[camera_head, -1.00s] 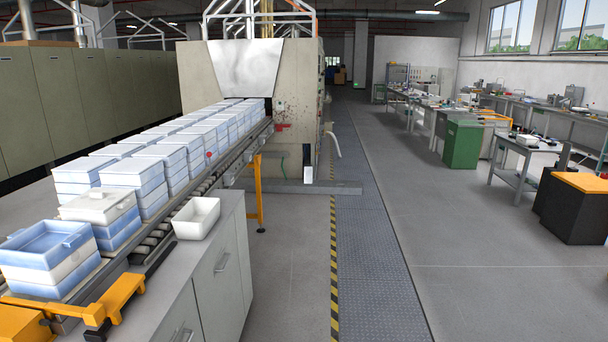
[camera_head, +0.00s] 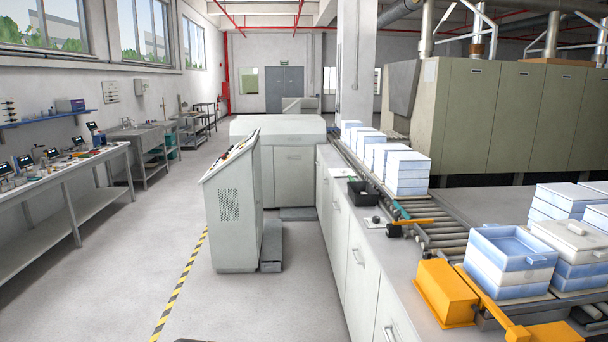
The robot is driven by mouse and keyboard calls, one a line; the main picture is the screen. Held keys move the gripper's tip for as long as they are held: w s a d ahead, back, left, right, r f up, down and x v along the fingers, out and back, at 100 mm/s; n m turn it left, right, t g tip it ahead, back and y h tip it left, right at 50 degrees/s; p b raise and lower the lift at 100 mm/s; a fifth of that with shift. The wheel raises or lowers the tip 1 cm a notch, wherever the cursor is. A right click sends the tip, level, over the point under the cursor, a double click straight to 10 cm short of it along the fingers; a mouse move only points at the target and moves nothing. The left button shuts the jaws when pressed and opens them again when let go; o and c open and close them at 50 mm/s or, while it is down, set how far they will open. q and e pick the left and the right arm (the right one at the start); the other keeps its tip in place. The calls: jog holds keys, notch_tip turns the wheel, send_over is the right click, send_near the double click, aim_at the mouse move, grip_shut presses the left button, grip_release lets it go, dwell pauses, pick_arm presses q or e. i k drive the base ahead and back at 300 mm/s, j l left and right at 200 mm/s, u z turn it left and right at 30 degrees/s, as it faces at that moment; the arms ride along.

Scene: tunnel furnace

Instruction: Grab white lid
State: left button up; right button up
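A white lid (camera_head: 573,238) with a small raised handle lies on top of a stack of blue and white boxes at the right edge of the head view. Beside it on the left, an open-topped blue tray (camera_head: 507,246) tops another stack on the conveyor. Neither of my grippers shows in the head view, so whether they are open or shut is hidden.
The roller conveyor (camera_head: 446,232) runs along a white cabinet counter (camera_head: 352,235). Orange guards (camera_head: 444,293) stand at its near end. More box stacks (camera_head: 407,172) stand further back. A control console (camera_head: 233,203) stands left of the counter. The floor (camera_head: 110,270) at left is clear.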

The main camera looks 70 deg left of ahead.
aim_at(334, 172)
jog(key=u, duration=2.05)
jog(key=i+j+u, duration=0.3)
jog(key=i, duration=0.35)
jog(key=i+u, duration=0.35)
jog(key=i, duration=0.3)
jog(key=i+z, duration=0.1)
jog(key=i, duration=0.55)
jog(key=i+j+z, duration=0.1)
jog(key=i, duration=0.5)
jog(key=i+j+z, duration=0.1)
jog(key=i+j, duration=0.15)
jog(key=i, duration=0.4)
